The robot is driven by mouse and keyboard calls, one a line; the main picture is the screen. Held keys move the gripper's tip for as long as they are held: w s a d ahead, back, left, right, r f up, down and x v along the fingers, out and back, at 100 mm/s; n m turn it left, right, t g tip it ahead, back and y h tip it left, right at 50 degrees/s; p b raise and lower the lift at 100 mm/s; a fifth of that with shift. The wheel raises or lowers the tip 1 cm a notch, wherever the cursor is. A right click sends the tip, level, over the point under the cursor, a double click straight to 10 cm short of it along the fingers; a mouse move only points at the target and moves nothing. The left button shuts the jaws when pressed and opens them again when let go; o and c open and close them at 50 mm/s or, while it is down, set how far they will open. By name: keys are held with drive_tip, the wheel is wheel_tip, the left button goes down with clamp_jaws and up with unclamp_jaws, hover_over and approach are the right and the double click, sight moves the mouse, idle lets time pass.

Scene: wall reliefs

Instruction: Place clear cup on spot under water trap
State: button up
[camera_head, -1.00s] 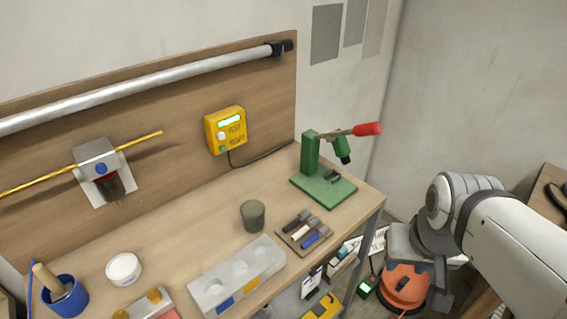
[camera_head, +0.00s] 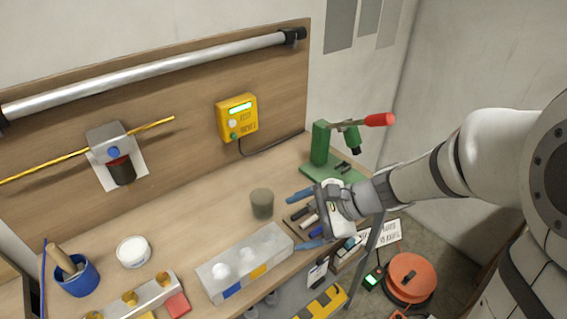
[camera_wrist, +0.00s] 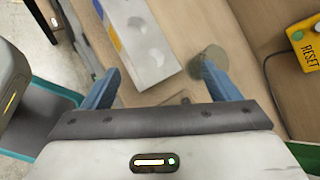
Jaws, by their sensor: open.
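The clear cup (camera_head: 262,203) is a small smoky, see-through cup standing upright on the bench, behind the grey block. It also shows in the wrist view (camera_wrist: 208,58), beside the tip of one blue finger. The water trap (camera_head: 121,168) is a dark bowl under a grey housing on the backboard, fed by a yellow pipe. The bench spot under it shows no clear marking. My gripper (camera_head: 302,220) is open and empty, right of the cup, with its blue fingers pointing left; it also shows in the wrist view (camera_wrist: 160,85).
A grey block with round recesses (camera_head: 245,262) lies in front of the cup. A white round tub (camera_head: 133,251) and a blue pot (camera_head: 77,277) stand at the left. A green press with a red handle (camera_head: 330,170) stands behind my gripper. A yellow box (camera_head: 237,117) hangs on the backboard.

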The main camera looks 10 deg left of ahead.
sight(253, 196)
drive_tip(key=w+a+f+m+t+y, duration=0.1)
drive_tip(key=w+a+m, duration=0.1)
drive_tip(key=w+m, duration=0.1)
drive_tip(key=w+a+f+m+t+y, duration=0.1)
drive_tip(key=w+f+m, duration=0.1)
drive_tip(key=w+m, duration=0.1)
drive_tip(key=w+a+f+m+t, duration=0.1)
drive_tip(key=w+a+f+m, duration=0.1)
drive_tip(key=w+m, duration=0.1)
drive_tip(key=shift+w+a+f+m+t+y, duration=0.25)
drive_tip(key=shift+a+m+t+y, duration=0.15)
drive_tip(key=shift+m, duration=0.2)
drive_tip(key=p+x, duration=0.1)
drive_tip(key=x, duration=0.2)
drive_tip(key=p+x, duration=0.1)
drive_tip(key=x, duration=0.3)
drive_tip(key=shift+w+a+r, duration=0.15)
drive_tip(key=shift+w, duration=0.15)
drive_tip(key=shift+c, duration=0.2)
